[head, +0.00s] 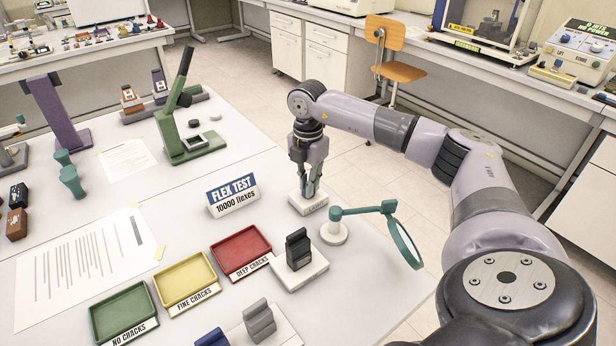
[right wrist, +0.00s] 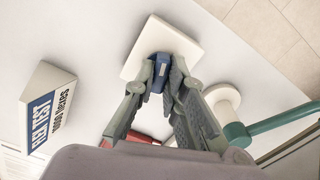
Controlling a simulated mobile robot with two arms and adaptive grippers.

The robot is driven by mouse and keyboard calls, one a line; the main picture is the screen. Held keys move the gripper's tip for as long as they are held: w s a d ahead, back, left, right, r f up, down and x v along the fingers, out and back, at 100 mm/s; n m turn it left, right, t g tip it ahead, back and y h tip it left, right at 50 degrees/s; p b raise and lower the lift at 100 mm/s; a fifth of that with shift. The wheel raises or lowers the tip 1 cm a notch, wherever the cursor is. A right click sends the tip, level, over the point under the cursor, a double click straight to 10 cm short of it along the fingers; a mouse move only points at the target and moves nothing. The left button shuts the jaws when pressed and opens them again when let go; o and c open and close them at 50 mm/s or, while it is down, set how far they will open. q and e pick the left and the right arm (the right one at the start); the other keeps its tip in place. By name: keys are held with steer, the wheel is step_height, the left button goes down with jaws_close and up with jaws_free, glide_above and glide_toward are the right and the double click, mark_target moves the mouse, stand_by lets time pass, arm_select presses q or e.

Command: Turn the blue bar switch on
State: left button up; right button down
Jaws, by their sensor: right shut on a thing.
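The blue bar switch (right wrist: 161,68) stands up from a white square base in the right wrist view. The white base (head: 299,205) also shows in the head view near the table's right edge, with a small label too small to read on its front. My right gripper (head: 309,192) points down over this base. Its two fingers (right wrist: 161,85) are closed on the blue bar from both sides. The fingers hide most of the bar in the head view, and I cannot tell its setting. My left gripper is not in view.
A round-based magnifier (head: 333,233) stands just right of the base. The FLEX TEST sign (head: 232,196) stands to its left. A black switch (head: 298,248) and a grey switch (head: 259,320) are nearer the front. Red (head: 241,253), yellow (head: 186,283) and green (head: 123,314) trays lie left.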

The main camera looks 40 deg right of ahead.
steer(key=shift+r+m+p, duration=0.1)
steer(key=shift+m+p, duration=0.2)
steer(key=shift+m, duration=1.3)
steer(key=shift+w+d+m, duration=0.1)
steer(key=shift+m, duration=0.2)
steer(key=c, duration=1.6)
jaws_free()
steer(key=shift+c, duration=0.2)
step_height(320, 180, up, 12)
